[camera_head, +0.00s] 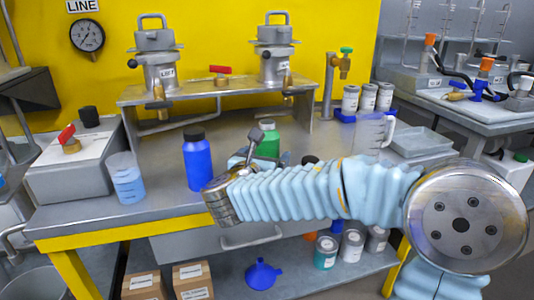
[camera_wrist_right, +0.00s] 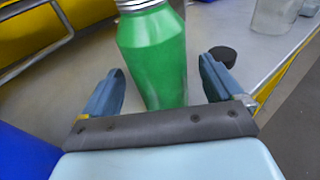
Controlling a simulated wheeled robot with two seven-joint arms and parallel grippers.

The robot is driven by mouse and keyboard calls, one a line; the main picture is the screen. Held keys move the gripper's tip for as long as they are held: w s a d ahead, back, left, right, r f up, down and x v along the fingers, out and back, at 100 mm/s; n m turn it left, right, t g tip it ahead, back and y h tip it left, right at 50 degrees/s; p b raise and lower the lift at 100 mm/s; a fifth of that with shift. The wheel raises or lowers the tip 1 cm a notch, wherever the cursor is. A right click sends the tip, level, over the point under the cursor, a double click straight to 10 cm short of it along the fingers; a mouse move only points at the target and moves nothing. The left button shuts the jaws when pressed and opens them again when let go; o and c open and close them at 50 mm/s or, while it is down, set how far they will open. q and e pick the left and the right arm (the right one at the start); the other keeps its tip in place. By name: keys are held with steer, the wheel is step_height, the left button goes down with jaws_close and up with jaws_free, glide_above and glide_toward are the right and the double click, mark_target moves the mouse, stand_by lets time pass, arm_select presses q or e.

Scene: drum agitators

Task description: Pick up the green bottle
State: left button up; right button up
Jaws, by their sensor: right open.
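The green bottle (camera_head: 268,141) stands upright on the grey bench, partly hidden behind my right arm and gripper in the head view. In the right wrist view the green bottle (camera_wrist_right: 155,62) stands between and just beyond the two blue fingers, with its silver neck at the top edge. My right gripper (camera_wrist_right: 160,82) is open, with a finger on each side of the bottle's lower part and visible gaps. In the head view my right gripper (camera_head: 250,150) is at the bottle's left, largely seen from behind. My left gripper is not in view.
A blue bottle (camera_head: 197,160) stands close to the left of the gripper. A beaker of blue liquid (camera_head: 126,178) stands farther left. A clear pitcher (camera_head: 370,134) is at the right. A metal stand (camera_head: 215,90) with valves is behind. A black cap (camera_wrist_right: 222,56) lies near the right finger.

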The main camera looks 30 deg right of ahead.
steer(key=shift+x, duration=1.05)
steer(key=shift+c, duration=0.2)
steer(key=c, duration=1.2)
steer(key=shift+c, duration=0.6)
steer(key=shift+r, duration=0.2)
